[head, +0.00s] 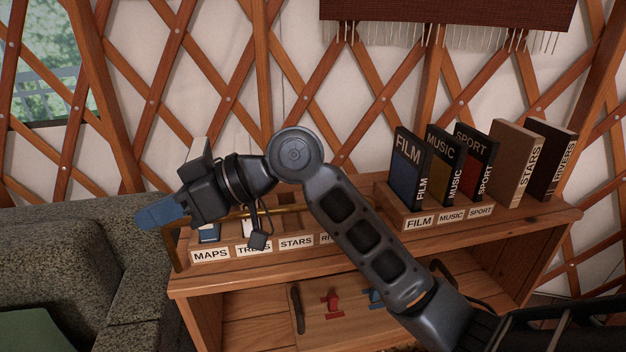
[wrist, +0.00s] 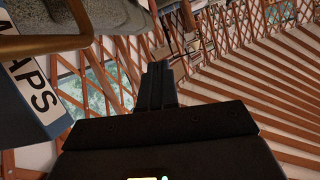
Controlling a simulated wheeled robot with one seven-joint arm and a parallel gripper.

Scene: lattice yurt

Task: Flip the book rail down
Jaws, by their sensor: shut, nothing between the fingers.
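The book rail is a thin brass bar (head: 237,213) across the left rack, above the name labels in the head view. Its left end bends down beside the MAPS label; my arm hides part of its length. It also shows close up as a brass bar (wrist: 75,44) at the upper left of the wrist view. My gripper (head: 148,218) is shut and empty, just left of the rack near the rail's left end. The fingers (wrist: 157,82) point away from the wrist camera, right of the rail, with a visible gap. A blue MAPS book (wrist: 30,95) stands beside the rail.
The left rack (head: 262,257) holds books, partly hidden by my arm. A right rack (head: 405,212) holds FILM, MUSIC and SPORT books, with STARS and RIVERS books (head: 516,165) beside it. A grey sofa (head: 60,245) adjoins the shelf's left. Red and blue items lie below.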

